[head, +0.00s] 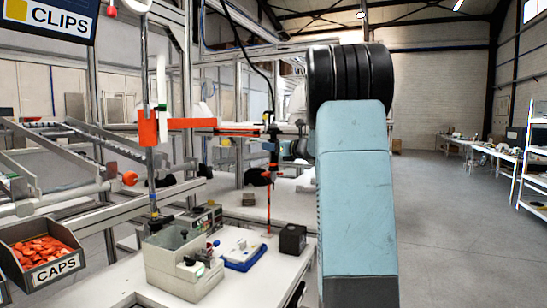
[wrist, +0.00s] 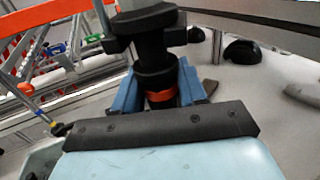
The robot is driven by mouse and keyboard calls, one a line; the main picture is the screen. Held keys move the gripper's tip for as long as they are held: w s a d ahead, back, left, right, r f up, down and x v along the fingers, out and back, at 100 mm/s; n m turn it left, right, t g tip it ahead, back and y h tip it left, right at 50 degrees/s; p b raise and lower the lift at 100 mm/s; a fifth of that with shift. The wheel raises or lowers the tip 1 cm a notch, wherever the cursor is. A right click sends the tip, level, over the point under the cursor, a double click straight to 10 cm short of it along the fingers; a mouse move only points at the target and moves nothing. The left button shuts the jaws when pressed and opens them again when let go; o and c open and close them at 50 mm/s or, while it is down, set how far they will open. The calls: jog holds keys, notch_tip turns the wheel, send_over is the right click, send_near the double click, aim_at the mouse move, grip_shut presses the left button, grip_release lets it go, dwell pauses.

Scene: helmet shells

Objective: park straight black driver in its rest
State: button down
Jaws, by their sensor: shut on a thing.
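The straight black driver (wrist: 155,60) stands roughly upright between the blue fingers of my gripper (wrist: 158,92) in the wrist view. An orange band shows on it between the fingers. In the head view the driver (head: 272,150) is small and upright above the bench, with a thin red line below it. My gripper (head: 289,150) is shut on it from the right, partly hidden by my arm. I cannot tell for certain which thing is the driver's rest.
A white bench (head: 262,272) holds a grey fixture box (head: 183,268), a blue-and-white tray (head: 241,255) and a small black box (head: 292,239). An orange bar (head: 190,123) crosses left of the driver. A bin of orange caps (head: 42,250) stands at left. Open floor lies right.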

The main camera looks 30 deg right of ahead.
jog(key=c, duration=0.5)
grip_release()
jog(key=shift+c, duration=0.2)
jog(key=shift+o, duration=0.3)
jog(key=o, duration=0.5)
jog(key=shift+s, duration=0.1)
jog(key=shift+v, duration=5.45)
jog(key=shift+a, duration=0.15)
